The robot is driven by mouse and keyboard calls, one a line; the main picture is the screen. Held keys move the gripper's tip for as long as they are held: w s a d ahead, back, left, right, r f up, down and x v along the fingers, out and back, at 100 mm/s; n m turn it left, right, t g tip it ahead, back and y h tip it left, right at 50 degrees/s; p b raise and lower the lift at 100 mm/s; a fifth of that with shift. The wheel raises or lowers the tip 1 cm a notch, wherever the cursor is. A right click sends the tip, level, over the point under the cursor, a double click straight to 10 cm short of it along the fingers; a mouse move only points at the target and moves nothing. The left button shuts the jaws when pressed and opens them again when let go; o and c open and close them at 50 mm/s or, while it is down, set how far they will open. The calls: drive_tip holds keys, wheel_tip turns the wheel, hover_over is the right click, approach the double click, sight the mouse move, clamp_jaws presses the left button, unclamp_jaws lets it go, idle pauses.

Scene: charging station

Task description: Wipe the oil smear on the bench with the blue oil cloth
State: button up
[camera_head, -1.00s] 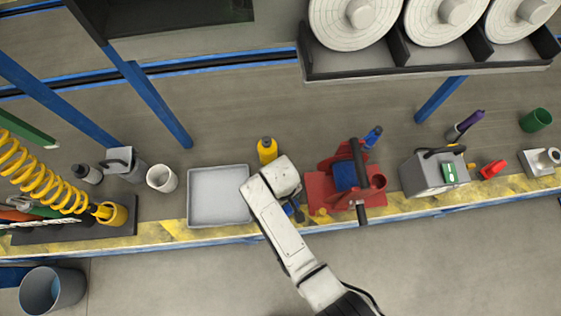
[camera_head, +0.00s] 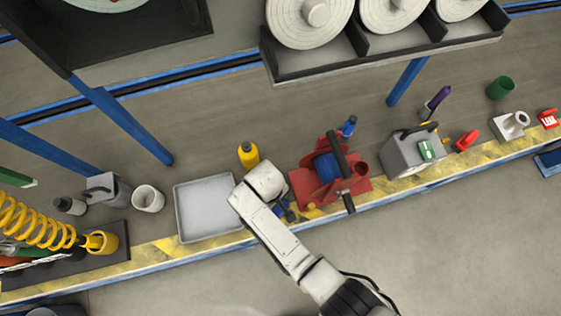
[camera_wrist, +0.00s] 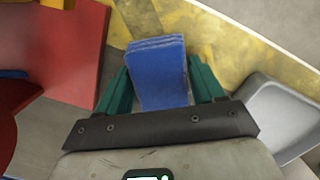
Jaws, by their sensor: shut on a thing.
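The blue oil cloth (camera_wrist: 158,75) is a folded, layered blue pad. My gripper (camera_wrist: 160,65) is shut on it, with a green finger on each side in the wrist view. In the head view my gripper (camera_head: 285,211) is mostly hidden behind my white arm, over the bench (camera_head: 160,246) near its yellow-marked front edge. It is between the grey tray and the red stand. I cannot make out the oil smear in either view. Whether the cloth touches the bench is unclear.
The grey tray (camera_head: 181,218) lies left of my gripper; the red stand (camera_head: 305,191) with a blue drum is close on its right. A yellow bottle (camera_head: 248,156) stands behind. A grey case (camera_head: 402,157) is farther right. The floor in front is clear.

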sight(284, 201)
drive_tip(key=shift+s+a+f+b, duration=0.15)
drive_tip(key=shift+s+a, duration=0.1)
drive_tip(key=shift+a, duration=0.65)
drive_tip(key=shift+s+a+b, duration=0.2)
drive_tip(key=shift+s+a, duration=0.1)
drive_tip(key=shift+a, duration=0.6)
drive_tip(key=shift+s+a+f+b, duration=0.15)
drive_tip(key=shift+s+a, duration=0.1)
drive_tip(key=shift+a, duration=0.65)
drive_tip(key=shift+d, duration=0.15)
drive_tip(key=shift+w+d+f+p, duration=0.1)
drive_tip(key=shift+w+d+p, duration=0.1)
drive_tip(key=shift+d, duration=0.5)
drive_tip(key=shift+w+d+f+p, duration=0.1)
drive_tip(key=shift+w+d+p, duration=0.1)
drive_tip(key=shift+d, duration=0.45)
drive_tip(key=shift+d+f, duration=0.15)
drive_tip(key=shift+d, duration=0.7)
drive_tip(key=shift+c, duration=0.2)
drive_tip(key=shift+w+d+p, duration=0.3)
drive_tip(key=shift+d+p, duration=0.05)
drive_tip(key=shift+d, duration=0.6)
drive_tip(key=shift+w+d+p, duration=0.25)
drive_tip(key=shift+d+p, duration=0.1)
drive_tip(key=shift+d, duration=0.55)
drive_tip(key=r+p, duration=0.6)
drive_tip(key=shift+w+a+r, duration=0.15)
drive_tip(key=shift+a+r, duration=0.1)
drive_tip(key=shift+a, duration=0.05)
